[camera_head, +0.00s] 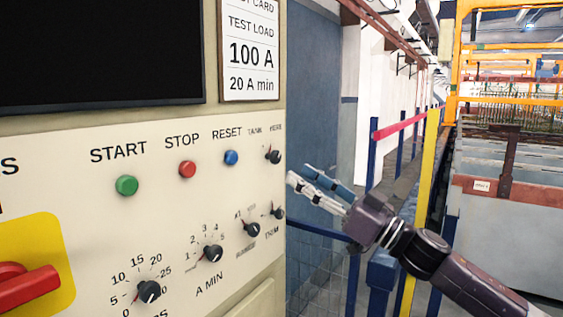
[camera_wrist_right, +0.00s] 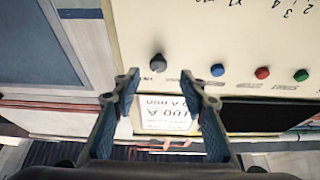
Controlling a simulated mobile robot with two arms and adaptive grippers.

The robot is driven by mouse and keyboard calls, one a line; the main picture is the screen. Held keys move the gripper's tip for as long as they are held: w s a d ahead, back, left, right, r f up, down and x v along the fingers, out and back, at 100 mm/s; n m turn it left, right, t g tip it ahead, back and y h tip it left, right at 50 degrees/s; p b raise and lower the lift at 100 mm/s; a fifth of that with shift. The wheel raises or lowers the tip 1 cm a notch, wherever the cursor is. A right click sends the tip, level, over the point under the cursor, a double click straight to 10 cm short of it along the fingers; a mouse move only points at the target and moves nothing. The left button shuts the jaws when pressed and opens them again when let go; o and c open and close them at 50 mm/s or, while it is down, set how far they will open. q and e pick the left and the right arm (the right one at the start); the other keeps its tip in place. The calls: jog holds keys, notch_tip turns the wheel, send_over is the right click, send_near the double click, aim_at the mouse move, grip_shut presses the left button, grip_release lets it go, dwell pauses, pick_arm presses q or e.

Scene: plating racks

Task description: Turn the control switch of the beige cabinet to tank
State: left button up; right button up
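The beige cabinet (camera_head: 90,235) fills the left of the head view. Its control switch (camera_head: 274,157) is a small black knob at the panel's upper right, under the labels TANK and HERE. Its pointer setting is too small to tell surely. My right gripper (camera_head: 301,178) is open and empty, to the right of the switch with its fingers pointing at the panel. In the wrist view, the switch (camera_wrist_right: 157,63) appears between and just beyond the open fingertips (camera_wrist_right: 159,85), apparently not touched. My left gripper is not in view.
Left of the switch are the blue RESET (camera_head: 231,158), red STOP (camera_head: 187,169) and green START (camera_head: 126,185) buttons. More black knobs (camera_head: 212,253) sit below. A red handle (camera_head: 28,286) stands out at lower left. Blue-grey wall is behind the cabinet's right edge.

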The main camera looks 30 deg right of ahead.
aim_at(278, 160)
jog(key=p+x, duration=0.1)
jog(key=x, duration=0.3)
jog(key=shift+d+r, duration=0.1)
jog(key=shift+w+r+p, duration=0.35)
jog(key=shift+w+p, duration=0.45)
jog(key=shift+p, duration=0.05)
jog(key=shift+w+a+r+p, duration=0.1)
jog(key=shift+w+a+p, duration=0.3)
jog(key=shift+w+a, duration=0.25)
jog(key=shift+c, duration=0.4)
grip_shut()
